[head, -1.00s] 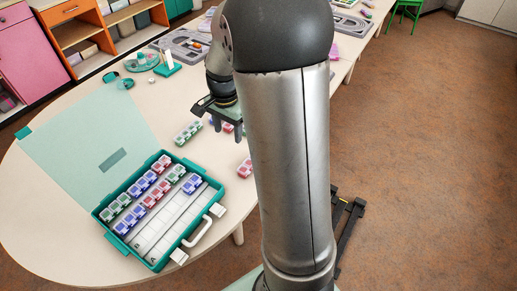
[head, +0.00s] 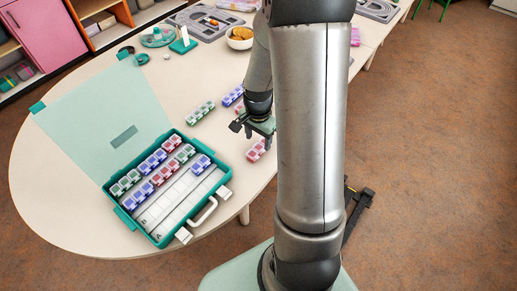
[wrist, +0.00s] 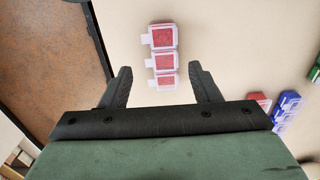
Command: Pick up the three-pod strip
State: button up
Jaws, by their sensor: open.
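A red three-pod strip (wrist: 163,62) with clear lids lies on the pale table in the wrist view, just ahead of and between my fingers. In the head view the red strip (head: 256,150) shows beside my gripper, near the table's edge, partly covered by it. My gripper (wrist: 160,76) is open and empty, with one finger on each side of the strip's near end in the picture. In the head view my gripper (head: 257,132) is low above the table; its exact height over the strip is hard to tell.
The teal case (head: 122,209) with several strips in its rows lies open at the left. A green strip (head: 200,112) and a blue strip (head: 232,96) lie beyond my gripper. Another red strip (wrist: 260,101) is at the right in the wrist view. The table edge (wrist: 103,45) is close on the left there.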

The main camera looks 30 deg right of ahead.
aim_at(259, 147)
jog(key=f, duration=0.5)
jog(key=shift+w+d+p, duration=0.25)
jog(key=shift+w+p, duration=0.1)
jog(key=shift+w, duration=0.05)
jog(key=shift+c, duration=0.3)
jog(key=c, duration=0.8)
jog(key=shift+r, duration=0.1)
